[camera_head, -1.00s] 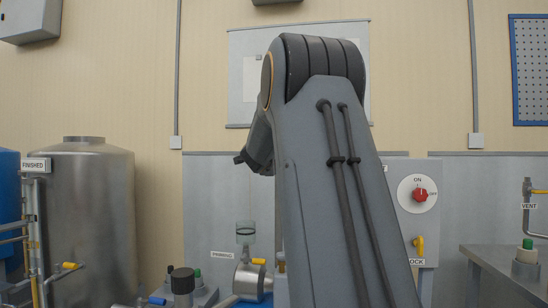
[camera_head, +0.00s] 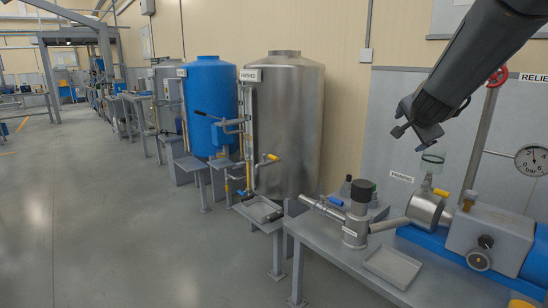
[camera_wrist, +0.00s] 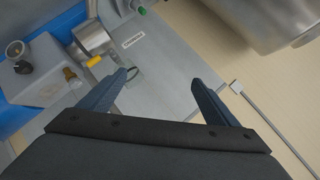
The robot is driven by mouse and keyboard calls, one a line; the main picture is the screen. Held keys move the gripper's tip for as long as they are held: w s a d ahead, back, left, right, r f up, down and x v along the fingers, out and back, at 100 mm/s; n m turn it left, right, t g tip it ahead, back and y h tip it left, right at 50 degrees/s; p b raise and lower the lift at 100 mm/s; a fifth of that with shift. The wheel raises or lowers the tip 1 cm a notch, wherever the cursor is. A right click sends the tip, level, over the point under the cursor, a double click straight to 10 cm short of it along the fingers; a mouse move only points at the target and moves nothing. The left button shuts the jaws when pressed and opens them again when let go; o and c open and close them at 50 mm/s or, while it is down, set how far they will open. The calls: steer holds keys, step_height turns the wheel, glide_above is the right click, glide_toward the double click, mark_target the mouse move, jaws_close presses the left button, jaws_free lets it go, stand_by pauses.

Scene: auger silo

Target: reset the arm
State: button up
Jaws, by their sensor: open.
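My gripper (camera_head: 421,122) hangs from my dark grey arm at the upper right of the head view, in the air above the bench and the pump's clear cup. In the wrist view my gripper (camera_wrist: 165,80) shows two blue-grey fingers spread wide, with nothing between them but the grey wall panel behind. The arm is bent, with its forearm sloping down to the left; its lower links are out of the head view.
A blue pump (camera_head: 500,237) with a clear priming cup (camera_head: 432,161) stands on the grey bench (camera_head: 340,255) below my gripper. A pressure gauge (camera_head: 533,159) is at the right. A steel tank (camera_head: 290,120) and a blue tank (camera_head: 209,108) stand along the wall. The floor (camera_head: 130,230) at left is clear.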

steer(key=s+a+f+n+g+y+p, duration=0.2)
steer(key=s+a+f+n+g+y, duration=0.25)
steer(key=s+a+f+n, duration=0.65)
steer(key=s+a+f+n+g+p, duration=0.1)
steer(key=s+a+f+g, duration=0.1)
steer(key=s, duration=0.7)
steer(key=s+a+f+n+g, duration=0.1)
steer(key=s+a+f, duration=0.3)
steer(key=s, duration=0.6)
steer(key=s+a+f+n+g+p, duration=0.1)
steer(key=s+a+f+n+g, duration=0.1)
steer(key=s, duration=0.8)
steer(key=a+f+g, duration=0.1)
steer(key=a+g, duration=0.1)
steer(key=a, duration=0.1)
steer(key=shift+a+p, duration=0.15)
steer(key=shift+p, duration=0.2)
steer(key=shift+w, duration=0.1)
